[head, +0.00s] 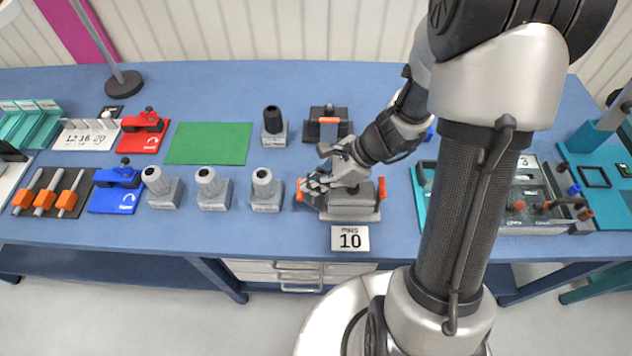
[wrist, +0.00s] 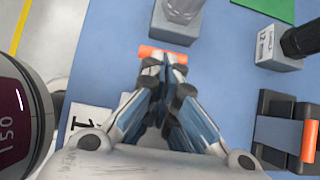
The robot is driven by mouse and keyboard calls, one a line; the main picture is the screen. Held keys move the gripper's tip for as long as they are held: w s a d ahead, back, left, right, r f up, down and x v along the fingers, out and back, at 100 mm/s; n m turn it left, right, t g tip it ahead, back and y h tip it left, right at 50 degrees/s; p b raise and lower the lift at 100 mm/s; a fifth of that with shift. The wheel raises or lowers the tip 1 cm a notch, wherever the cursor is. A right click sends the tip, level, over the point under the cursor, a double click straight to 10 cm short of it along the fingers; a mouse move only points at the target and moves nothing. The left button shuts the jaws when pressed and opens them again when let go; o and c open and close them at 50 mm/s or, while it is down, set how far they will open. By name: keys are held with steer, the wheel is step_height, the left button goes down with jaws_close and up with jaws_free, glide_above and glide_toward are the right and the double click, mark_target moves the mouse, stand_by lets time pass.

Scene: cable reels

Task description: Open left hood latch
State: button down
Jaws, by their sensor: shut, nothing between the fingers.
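The grey hood (head: 352,203) sits on the blue bench, with an orange latch at each end. The left latch (head: 299,190) stands at its left end, and the right latch (head: 382,189) at its right end. My gripper (head: 314,186) is over the left part of the hood, close beside the left latch, and hides part of the hood's top. In the wrist view an orange latch (wrist: 163,53) lies just beyond the shut fingertips (wrist: 164,68). I cannot tell whether they touch it. The hood is mostly hidden behind the gripper there.
A card marked 10 (head: 350,238) lies in front of the hood. Grey cylinder-topped blocks (head: 266,190) stand to its left. A dark unit with an orange handle (head: 328,122) stands behind, near my arm. A green mat (head: 208,143) lies farther left.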

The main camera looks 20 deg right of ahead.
steer(key=shift+w+a+f+g+h+p, duration=0.1)
steer(key=shift+w+a+g+h+p, duration=0.15)
steer(key=shift+a+h+p, duration=0.95)
steer(key=shift+w+a+f+g+h+p, duration=0.15)
steer(key=shift+a+g+h+p, duration=0.25)
steer(key=shift+p, duration=1.45)
steer(key=shift+w+a+f+h+p, duration=0.15)
steer(key=shift+f+h+p, duration=0.2)
steer(key=shift+h+p, duration=0.15)
steer(key=shift+w+a+f, duration=0.15)
steer(key=shift+a+f, duration=0.15)
steer(key=shift+f, duration=0.2)
steer(key=shift+r, duration=0.1)
steer(key=w+a+p+v, duration=0.1)
steer(key=p+v, duration=0.7)
steer(key=v, duration=0.5)
steer(key=shift+s+r+p, duration=0.25)
steer(key=shift+r+p, duration=0.1)
steer(key=shift+r, duration=0.2)
steer(key=shift+a+r, duration=0.1)
